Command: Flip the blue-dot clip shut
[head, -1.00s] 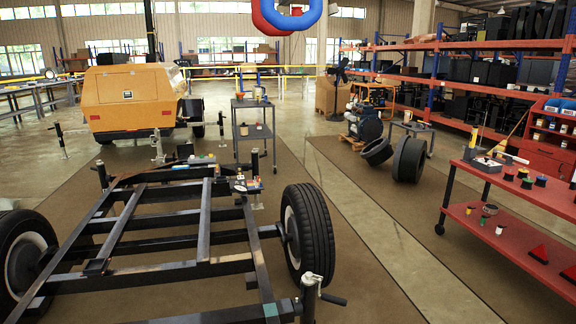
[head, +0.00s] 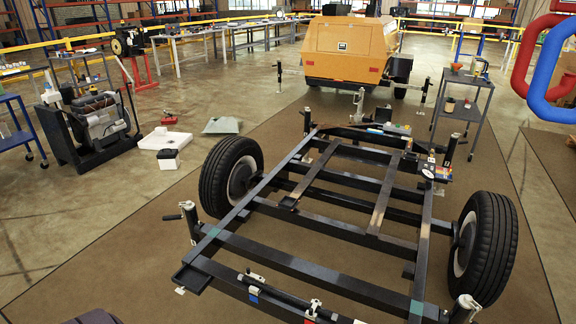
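The black trailer frame (head: 318,260) stands on the floor between two wheels. On its near bar is a small pale clip (head: 254,278) with a blue mark (head: 253,293) just below it. The clip is too small to tell whether it is open or shut. A second pale clip (head: 313,307) sits farther right on the same bar, near the picture's bottom edge, with a red mark by it. A dark rod lies along the bar between the two clips. Neither of my grippers is in view.
Wheels (head: 231,177) and (head: 486,246) flank the frame, with corner jacks (head: 191,222) and (head: 464,307) at the near corners. Red and blue loops (head: 541,70) are at the right. An orange housing (head: 349,50) and a grey cart (head: 462,98) stand behind.

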